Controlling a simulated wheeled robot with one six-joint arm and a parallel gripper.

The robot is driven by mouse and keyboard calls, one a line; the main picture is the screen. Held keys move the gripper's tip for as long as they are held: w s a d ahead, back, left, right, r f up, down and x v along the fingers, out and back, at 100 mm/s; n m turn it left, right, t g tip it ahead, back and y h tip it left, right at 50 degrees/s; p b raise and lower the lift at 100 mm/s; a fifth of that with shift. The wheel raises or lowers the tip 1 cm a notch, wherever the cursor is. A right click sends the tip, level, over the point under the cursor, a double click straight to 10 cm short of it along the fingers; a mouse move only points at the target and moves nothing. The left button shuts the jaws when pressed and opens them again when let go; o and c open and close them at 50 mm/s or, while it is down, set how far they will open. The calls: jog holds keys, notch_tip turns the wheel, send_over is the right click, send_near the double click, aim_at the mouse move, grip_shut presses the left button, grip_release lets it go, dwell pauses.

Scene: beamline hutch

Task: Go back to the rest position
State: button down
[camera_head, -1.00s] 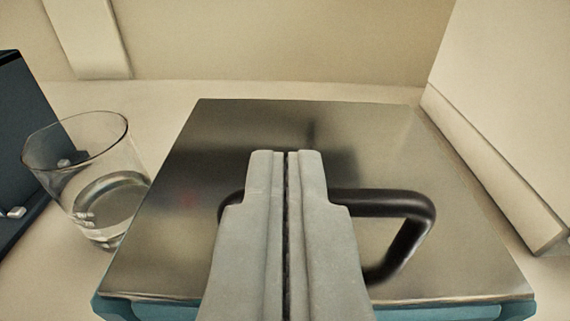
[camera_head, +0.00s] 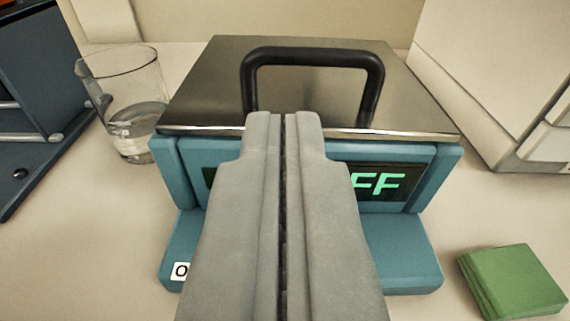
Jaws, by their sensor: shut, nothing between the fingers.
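My gripper (camera_head: 284,116) is shut and empty, its grey fingers side by side in the middle of the view. It is in front of a teal device (camera_head: 400,265) with a steel top plate (camera_head: 215,85) and a black handle (camera_head: 315,55) standing up from it. The fingers hide the middle of the device's front, including part of a dark display (camera_head: 385,183) with green letters, of which "FF" shows. I cannot tell whether the fingers touch the device.
A glass beaker (camera_head: 130,105) with clear liquid stands left of the device. A dark blue rack (camera_head: 45,75) is at the far left. A stack of green squares (camera_head: 512,280) lies at the lower right. A pale box (camera_head: 490,85) stands at the right. The bench at lower left is clear.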

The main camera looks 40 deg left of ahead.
jog(key=shift+s+d+f, duration=0.35)
jog(key=shift+s, duration=0.15)
